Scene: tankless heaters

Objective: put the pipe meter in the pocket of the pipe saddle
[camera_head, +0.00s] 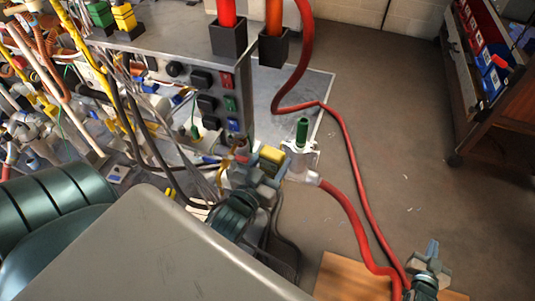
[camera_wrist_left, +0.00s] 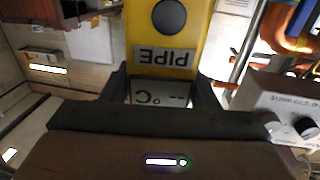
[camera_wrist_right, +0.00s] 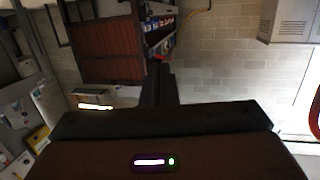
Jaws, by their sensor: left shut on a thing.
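The pipe meter is a yellow block (camera_head: 272,154), partly hidden by my left gripper in the head view. In the left wrist view the meter (camera_wrist_left: 170,32) shows a "PIPE" label, a dark round button and a pale display with "°C". My left gripper (camera_head: 262,168) is shut on it; its fingers flank the display end (camera_wrist_left: 160,88). Just right of it stands a pale grey fitting (camera_head: 298,163) with a green cylinder on top, at the end of a red hose. I cannot tell whether this is the pipe saddle; no pocket is clear. My right gripper (camera_head: 432,250) is empty, its fingers together (camera_wrist_right: 158,84).
A grey panel with coloured switches (camera_head: 207,103) and dense wires stands at left. Black holders (camera_head: 228,39) with red and orange rods are above. A red hose (camera_head: 350,165) loops across the floor. A cart with bins (camera_head: 485,60) is at right.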

